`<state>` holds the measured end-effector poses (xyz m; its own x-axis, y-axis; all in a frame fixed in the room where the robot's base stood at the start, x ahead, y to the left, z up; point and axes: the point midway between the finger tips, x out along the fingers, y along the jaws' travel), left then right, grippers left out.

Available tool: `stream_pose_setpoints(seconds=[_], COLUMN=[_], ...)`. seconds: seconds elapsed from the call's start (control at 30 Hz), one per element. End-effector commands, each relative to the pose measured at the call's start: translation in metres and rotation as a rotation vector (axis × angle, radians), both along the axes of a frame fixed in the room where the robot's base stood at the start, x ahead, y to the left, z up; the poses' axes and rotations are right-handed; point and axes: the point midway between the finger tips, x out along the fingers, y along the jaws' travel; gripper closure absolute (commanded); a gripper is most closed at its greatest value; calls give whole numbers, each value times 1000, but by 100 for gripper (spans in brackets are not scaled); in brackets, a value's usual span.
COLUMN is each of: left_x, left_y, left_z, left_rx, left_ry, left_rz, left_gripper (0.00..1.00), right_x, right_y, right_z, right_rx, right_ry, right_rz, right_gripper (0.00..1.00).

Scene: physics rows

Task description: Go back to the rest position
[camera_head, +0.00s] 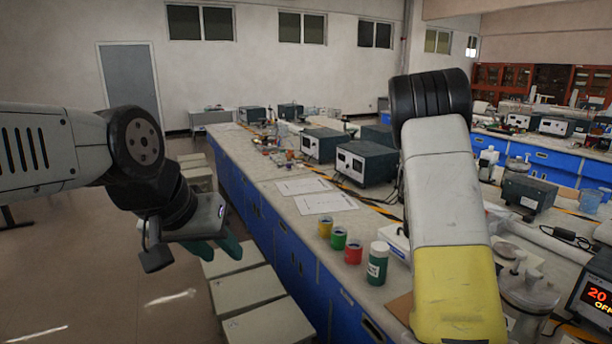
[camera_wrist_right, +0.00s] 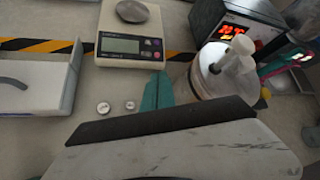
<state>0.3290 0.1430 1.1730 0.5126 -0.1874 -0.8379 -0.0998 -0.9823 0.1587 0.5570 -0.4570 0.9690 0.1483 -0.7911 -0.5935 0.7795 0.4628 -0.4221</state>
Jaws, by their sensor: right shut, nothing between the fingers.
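My left arm reaches in from the left in the head view. Its gripper (camera_head: 218,248) points right, over the floor and grey boxes beside the bench, with two teal fingers apart and nothing between them. My right arm rises in front of the bench in the head view, and its gripper is hidden there. In the right wrist view the teal fingers of my right gripper (camera_wrist_right: 158,92) are shut and empty, above the bench top between a scale and a glass vessel.
The scale (camera_wrist_right: 131,47) carries a grey stone-like piece. Two small metal weights (camera_wrist_right: 116,106) lie near it. The glass vessel (camera_wrist_right: 212,78) stands close right of my right fingers. A green-labelled bottle (camera_head: 377,263) and small yellow, green and red jars (camera_head: 339,238) stand near the bench edge.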

Motion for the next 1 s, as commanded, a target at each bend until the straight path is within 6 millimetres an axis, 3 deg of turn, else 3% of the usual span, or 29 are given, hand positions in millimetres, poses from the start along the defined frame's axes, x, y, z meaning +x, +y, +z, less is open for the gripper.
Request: stream_pose_setpoints(seconds=[0.27,0.47,0.67,1.0], left_x=[0,0,0,0], left_y=[0,0,0,0], left_z=[0,0,0,0], left_rx=[0,0,0,0], left_ry=[0,0,0,0], left_rz=[0,0,0,0], left_gripper=[64,64,64,64], right_x=[-19,-42,-81,-163], right_y=[21,52,109,232], right_z=[20,43,83,161], right_rx=[138,305,584,1090], right_ry=[-197,-410,-707,-1021], right_rz=[-185,-410,-784,-1501], right_gripper=[100,100,100,100])
